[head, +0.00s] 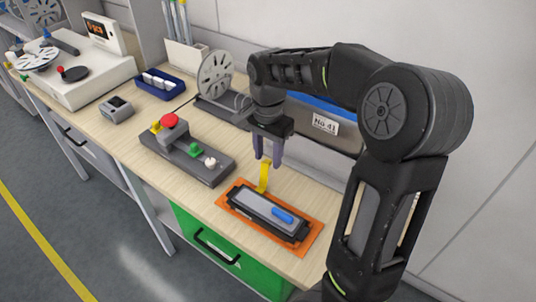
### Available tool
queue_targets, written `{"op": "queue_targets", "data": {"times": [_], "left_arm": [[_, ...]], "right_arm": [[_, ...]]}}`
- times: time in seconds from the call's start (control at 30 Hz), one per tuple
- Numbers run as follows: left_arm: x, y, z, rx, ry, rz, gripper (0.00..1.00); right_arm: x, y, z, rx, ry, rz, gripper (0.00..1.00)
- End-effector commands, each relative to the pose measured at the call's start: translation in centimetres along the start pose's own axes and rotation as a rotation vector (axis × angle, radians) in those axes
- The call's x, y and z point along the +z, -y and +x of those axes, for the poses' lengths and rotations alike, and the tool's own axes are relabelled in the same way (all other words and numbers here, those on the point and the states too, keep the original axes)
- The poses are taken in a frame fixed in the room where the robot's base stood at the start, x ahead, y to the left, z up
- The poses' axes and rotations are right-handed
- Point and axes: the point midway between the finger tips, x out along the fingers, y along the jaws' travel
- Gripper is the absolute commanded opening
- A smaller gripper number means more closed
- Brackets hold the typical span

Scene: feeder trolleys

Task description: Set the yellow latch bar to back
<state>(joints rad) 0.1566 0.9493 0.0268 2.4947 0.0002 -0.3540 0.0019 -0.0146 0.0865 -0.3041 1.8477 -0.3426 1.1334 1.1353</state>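The yellow latch bar (264,177) stands up at the back left corner of a dark grey device on an orange plate (311,240). The device has a grey top with a blue handle (290,216). My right gripper (267,160) points down directly above the latch bar, its two purple-grey fingers at the bar's upper end. The fingers look a little apart; whether they touch the bar cannot be told. My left gripper is not in view.
A control box (190,160) with red, yellow, green and white buttons lies left of the device. A reel stand (215,75), a blue tray (160,84) and a bin labelled No.41 (324,123) stand behind. The table's front edge is close to the orange plate.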

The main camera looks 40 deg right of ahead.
Motion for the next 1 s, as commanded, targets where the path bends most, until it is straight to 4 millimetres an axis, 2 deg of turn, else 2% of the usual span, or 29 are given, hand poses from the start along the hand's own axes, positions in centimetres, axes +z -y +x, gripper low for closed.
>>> {"op": "queue_targets", "data": {"times": [0.33,0.83,1.0], "left_arm": [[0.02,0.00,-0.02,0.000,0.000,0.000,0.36],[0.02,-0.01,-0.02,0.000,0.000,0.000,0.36],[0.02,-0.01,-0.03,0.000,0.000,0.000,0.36]], "right_arm": [[-0.01,0.01,0.64,-0.001,0.000,0.000,0.40],[0.00,0.02,0.60,-0.001,0.000,0.000,0.00],[0.00,0.02,0.59,-0.001,0.000,0.000,0.00]]}}
